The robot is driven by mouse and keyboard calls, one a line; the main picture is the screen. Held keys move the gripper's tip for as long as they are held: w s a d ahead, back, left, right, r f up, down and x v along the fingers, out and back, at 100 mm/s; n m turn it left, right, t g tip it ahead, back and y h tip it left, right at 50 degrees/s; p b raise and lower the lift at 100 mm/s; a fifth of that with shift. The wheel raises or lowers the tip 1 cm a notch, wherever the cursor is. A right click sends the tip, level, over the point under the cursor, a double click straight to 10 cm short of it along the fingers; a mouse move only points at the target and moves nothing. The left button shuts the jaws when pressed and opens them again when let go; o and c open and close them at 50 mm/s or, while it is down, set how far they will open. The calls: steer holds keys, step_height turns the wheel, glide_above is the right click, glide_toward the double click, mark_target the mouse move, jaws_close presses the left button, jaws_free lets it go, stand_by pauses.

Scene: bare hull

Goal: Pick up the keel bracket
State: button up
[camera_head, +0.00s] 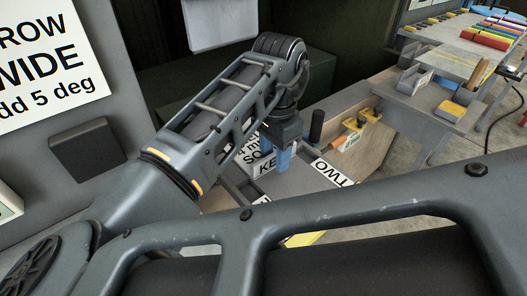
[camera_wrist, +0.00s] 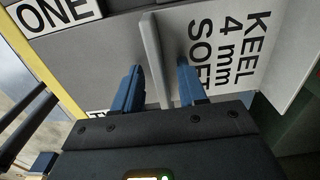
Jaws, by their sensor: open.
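In the wrist view, a thin grey upright plate (camera_wrist: 154,55) rises from a grey surface. It looks like part of the keel bracket, but I cannot tell its full shape. Beside it is a pale panel marked "KEEL 4 mm SOFT" (camera_wrist: 235,45). My gripper (camera_wrist: 157,80) is open, with one blue finger on each side of the plate and gaps showing on both sides. In the head view, my gripper (camera_head: 277,160) points down in front of the pale lettered panel (camera_head: 263,166). The bracket is mostly hidden there by my fingers and arm.
A grey tray surface (camera_head: 300,182) carries a "TWO" label (camera_head: 333,172); a "ONE" label (camera_wrist: 55,15) shows in the wrist view. A dark post (camera_head: 317,126) and orange-yellow clamps (camera_head: 358,130) stand to the right. Farther right is a bench with coloured bars (camera_head: 490,35).

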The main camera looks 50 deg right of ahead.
steer(key=shift+c, duration=0.4)
jaws_close()
steer(key=shift+r, duration=0.15)
